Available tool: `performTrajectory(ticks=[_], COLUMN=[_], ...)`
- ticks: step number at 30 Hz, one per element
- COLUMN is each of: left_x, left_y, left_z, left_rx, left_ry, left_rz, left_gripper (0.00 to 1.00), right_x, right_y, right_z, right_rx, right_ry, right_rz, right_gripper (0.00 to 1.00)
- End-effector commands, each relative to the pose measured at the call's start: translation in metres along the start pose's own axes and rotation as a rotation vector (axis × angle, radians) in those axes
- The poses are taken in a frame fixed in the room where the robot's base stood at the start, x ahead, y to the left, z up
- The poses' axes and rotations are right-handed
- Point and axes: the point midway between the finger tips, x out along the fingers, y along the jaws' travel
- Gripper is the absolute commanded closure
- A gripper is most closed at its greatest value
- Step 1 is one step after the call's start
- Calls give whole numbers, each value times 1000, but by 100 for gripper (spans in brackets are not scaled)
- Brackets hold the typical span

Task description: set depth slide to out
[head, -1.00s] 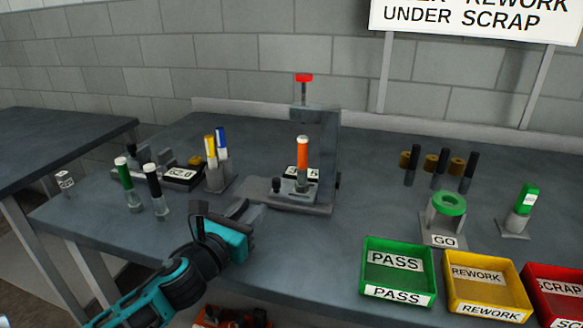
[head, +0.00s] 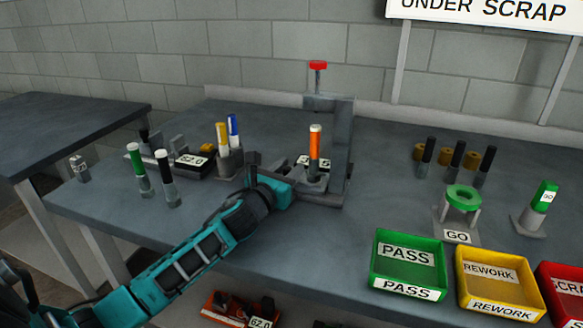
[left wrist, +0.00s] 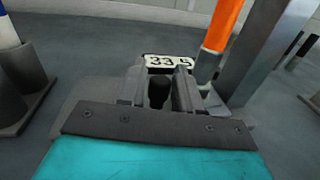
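The crimper (head: 345,150) stands on the bench with a red-topped handle (head: 318,66) and an upright orange-and-white piece (head: 315,150). Its number plate, partly hidden, shows in the left wrist view (left wrist: 165,61), reading roughly 33 and a further digit. A small dark knob (left wrist: 158,92), likely the depth slide's, stands in front of the plate. My left gripper (head: 285,183) is low at the left front of the crimper base. In the left wrist view its fingers (left wrist: 160,88) stand on both sides of the knob, with narrow gaps apparent. The knob is hidden in the head view. My right gripper is out of view.
A holder (head: 229,162) with yellow and blue pieces stands close left of my gripper. The GO gauge (head: 462,200) and PASS (head: 408,262), REWORK (head: 497,283) and SCRAP (head: 562,290) trays are at right.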

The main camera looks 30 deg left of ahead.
Motion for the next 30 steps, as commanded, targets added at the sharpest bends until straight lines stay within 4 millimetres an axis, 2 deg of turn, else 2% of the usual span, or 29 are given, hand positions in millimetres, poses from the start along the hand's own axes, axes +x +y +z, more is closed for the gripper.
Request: performTrajectory(ticks=[6, 15, 25, 30], left_x=[14, 15, 15, 14], left_y=[-1, -1, -1, -1], left_z=[0, 0, 0, 0], left_rx=[-1, 0, 0, 0], left_ry=[-1, 0, 0, 0], left_rz=[-2, -2, -2, -2], left_gripper=[66, 67, 99, 100], right_x=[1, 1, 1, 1], right_y=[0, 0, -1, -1], right_z=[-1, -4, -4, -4], right_rx=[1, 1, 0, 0], right_ry=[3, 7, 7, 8], right_rz=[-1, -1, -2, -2], right_gripper=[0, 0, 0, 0])
